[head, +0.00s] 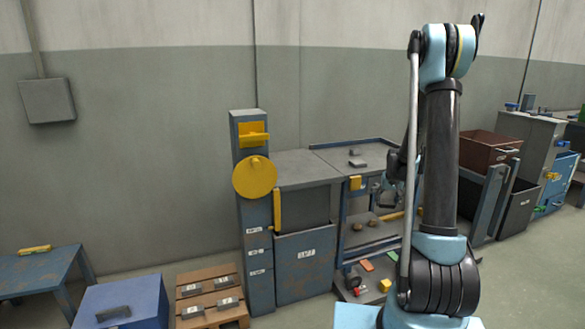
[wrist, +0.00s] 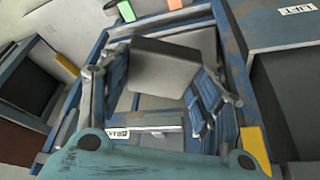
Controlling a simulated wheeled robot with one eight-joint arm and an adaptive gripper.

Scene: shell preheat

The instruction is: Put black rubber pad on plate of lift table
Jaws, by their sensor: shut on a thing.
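My gripper (wrist: 165,85) has its two blue ribbed fingers on either side of a dark grey, flat-faced block, which I take to be the black rubber pad (wrist: 168,66). It is shut on this pad. In the head view my gripper (head: 383,190) is low beside the shelved cart, partly hidden by my arm, and the pad cannot be made out there. The lift table (head: 306,270) is a blue cabinet with a label that seems to read LIFT. A grey plate (head: 298,168) forms its top and looks bare. The cabinet's edge also shows at the right of the wrist view (wrist: 262,35).
A blue post with a yellow disc (head: 255,177) stands left of the lift table. The shelved cart (head: 335,150) on its right has small grey blocks on top and coloured pieces below. A pallet (head: 211,292) and blue box (head: 120,304) stand front left. A brown bin (head: 488,152) is behind my arm.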

